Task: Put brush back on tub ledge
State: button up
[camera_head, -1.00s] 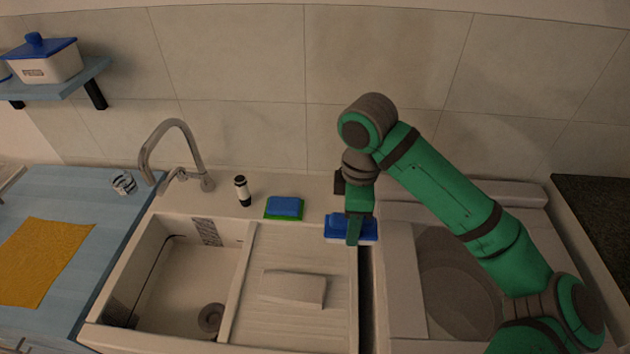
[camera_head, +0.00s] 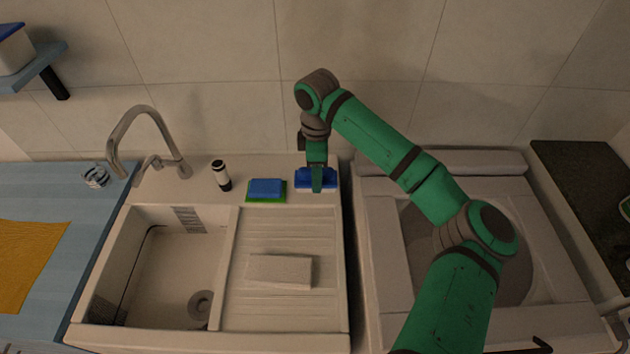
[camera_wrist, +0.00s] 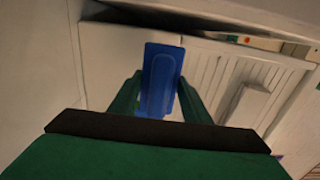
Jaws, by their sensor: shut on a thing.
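The brush (camera_head: 301,179) is a blue block with a paler underside, held in my gripper (camera_head: 317,188). In the head view it is at the back right corner of the sink unit, over or on the ledge (camera_head: 205,170); I cannot tell whether it touches. In the wrist view the blue brush (camera_wrist: 160,80) lies between the two green fingers of my gripper (camera_wrist: 160,95), which are shut on it. The fingers hide part of the brush in the head view.
A beige block (camera_head: 280,271) lies on the drainboard. A second basin unit (camera_head: 380,260) is to the right.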

jog(key=shift+w+a+f, duration=0.15)
jog(key=shift+w+f, duration=0.2)
jog(key=shift+f, duration=0.15)
jog(key=shift+w+f, duration=0.15)
jog(key=shift+f, duration=0.75)
jog(key=shift+w+f, duration=0.15)
jog(key=shift+f, duration=0.75)
jog(key=shift+f, duration=0.1)
jog(key=o, duration=1)
jog(key=shift+f, duration=0.1)
notch_tip(320, 180, up, 12)
jog(key=shift+r, duration=0.2)
jog(key=shift+s, duration=0.1)
